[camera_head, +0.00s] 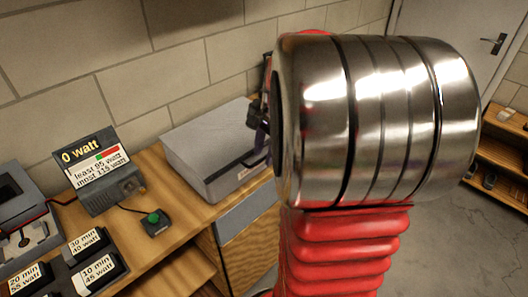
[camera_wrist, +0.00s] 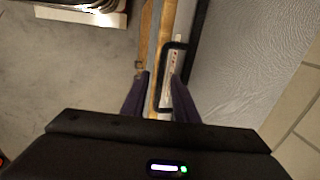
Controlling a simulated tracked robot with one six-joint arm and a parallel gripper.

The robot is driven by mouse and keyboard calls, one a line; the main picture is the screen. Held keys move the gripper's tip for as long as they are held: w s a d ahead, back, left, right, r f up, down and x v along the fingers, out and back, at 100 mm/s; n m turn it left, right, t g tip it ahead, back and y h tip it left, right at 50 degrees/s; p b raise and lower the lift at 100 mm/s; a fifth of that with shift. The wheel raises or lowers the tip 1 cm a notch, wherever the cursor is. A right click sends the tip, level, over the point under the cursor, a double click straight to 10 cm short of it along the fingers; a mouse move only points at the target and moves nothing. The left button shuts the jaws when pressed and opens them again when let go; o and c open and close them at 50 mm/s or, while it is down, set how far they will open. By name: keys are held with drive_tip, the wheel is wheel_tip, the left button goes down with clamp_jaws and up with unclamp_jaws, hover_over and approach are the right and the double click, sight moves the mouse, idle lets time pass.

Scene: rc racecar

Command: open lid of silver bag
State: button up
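The silver bag (camera_head: 210,145) is a grey, box-shaped case with its lid down. It stands on the wooden bench against the wall. In the wrist view its grey textured top (camera_wrist: 250,50) fills the right side. Its black handle (camera_wrist: 166,62) sticks out from the front edge. My gripper (camera_wrist: 158,76) is open, with two dark purple fingers apart. The handle's outer bar appears between the fingertips in the picture; I cannot tell whether they touch it. In the head view my gripper (camera_head: 260,138) is at the case's right front, partly hidden by my arm.
A "0 watt" display (camera_head: 92,172), a green button box (camera_head: 154,222) and labelled timer blocks (camera_head: 88,243) stand left of the case on the bench (camera_head: 185,205). A wooden shelf (camera_head: 503,155) stands at far right. Grey floor (camera_wrist: 65,75) is open before the bench.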

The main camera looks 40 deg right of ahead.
clamp_jaws()
idle(0.3)
